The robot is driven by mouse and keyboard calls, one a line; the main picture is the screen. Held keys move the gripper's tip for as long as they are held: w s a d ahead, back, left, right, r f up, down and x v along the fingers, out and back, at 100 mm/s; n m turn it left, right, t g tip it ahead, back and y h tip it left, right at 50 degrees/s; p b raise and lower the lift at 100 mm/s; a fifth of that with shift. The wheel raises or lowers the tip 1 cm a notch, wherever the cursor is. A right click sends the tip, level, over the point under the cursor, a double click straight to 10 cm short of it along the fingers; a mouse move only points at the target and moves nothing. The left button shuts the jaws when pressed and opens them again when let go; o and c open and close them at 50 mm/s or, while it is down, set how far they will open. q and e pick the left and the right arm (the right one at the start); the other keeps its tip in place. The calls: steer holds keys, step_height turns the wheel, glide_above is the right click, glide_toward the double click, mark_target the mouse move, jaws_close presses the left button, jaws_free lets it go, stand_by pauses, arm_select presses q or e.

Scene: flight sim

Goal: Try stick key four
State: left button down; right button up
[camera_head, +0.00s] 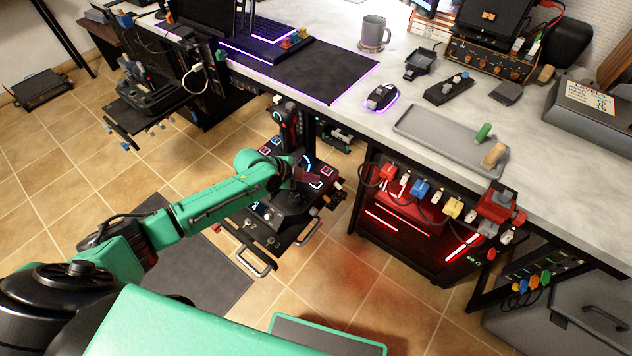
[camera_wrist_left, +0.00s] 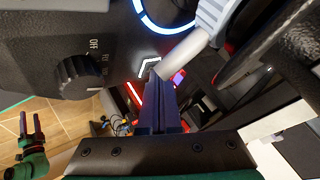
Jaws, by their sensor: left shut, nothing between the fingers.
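The flight stick unit (camera_head: 286,218) stands on a low stand under the desk edge. Its dark stick (camera_head: 290,122) rises at the far end, and square red-lit keys (camera_head: 328,171) show on its panel. I cannot read which key is four. My left gripper (camera_head: 310,177) is shut and empty, low over the panel, its tip close to the lit keys. In the left wrist view its dark fingers (camera_wrist_left: 162,100) are together beside a lit white chevron (camera_wrist_left: 148,66) and a pale grey lever (camera_wrist_left: 190,45). I cannot tell whether they touch. The fingers hide part of the panel.
A black knob marked OFF (camera_wrist_left: 82,77) is left of the fingers. A blue-lit ring (camera_wrist_left: 165,18) lies above. A red-lit computer case (camera_head: 410,225) stands right of the stick unit. The desk (camera_head: 370,110) overhangs behind. Tiled floor (camera_head: 310,290) is open in front.

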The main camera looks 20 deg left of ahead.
mark_target(312, 184)
arm_select(q)
steer(key=shift+r, duration=0.1)
steer(key=shift+r+p, duration=0.7)
steer(key=shift+r, duration=0.05)
step_height(312, 184, up, 5)
steer(key=p, duration=0.4)
steer(key=shift+r, duration=0.1)
stand_by(0.6)
